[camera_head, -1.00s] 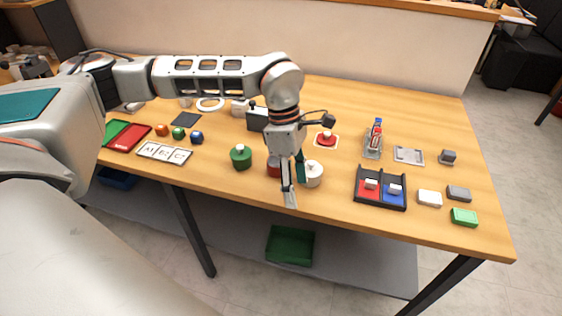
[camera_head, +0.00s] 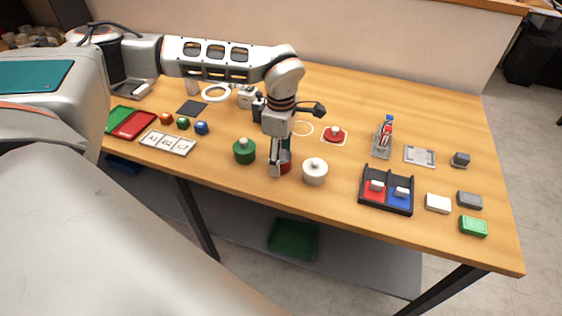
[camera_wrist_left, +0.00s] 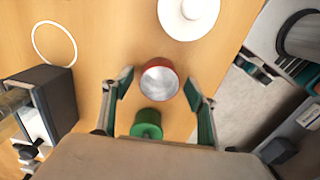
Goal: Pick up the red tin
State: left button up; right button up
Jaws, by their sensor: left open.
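The red tin (camera_head: 286,168) stands on the wooden table between a green tin and a white tin, partly hidden behind my left gripper. In the left wrist view the red tin (camera_wrist_left: 160,80) shows a red rim and a grey round top. My left gripper (camera_head: 279,164) is open, pointing down at the red tin. In the wrist view the fingers of the left gripper (camera_wrist_left: 159,84) are on either side of the tin, with a gap on each side. My right gripper is not in view.
The green tin (camera_head: 244,152) with a knob is close on the left, and the white tin (camera_head: 314,172) is close on the right. A black tray (camera_head: 387,207) with red and blue compartments lies further right. A dark box (camera_wrist_left: 44,98) stands nearby in the wrist view.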

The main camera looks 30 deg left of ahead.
pick_arm(q)
jog(key=shift+f, duration=0.25)
jog(key=c, duration=1.3)
jog(key=shift+r, duration=0.15)
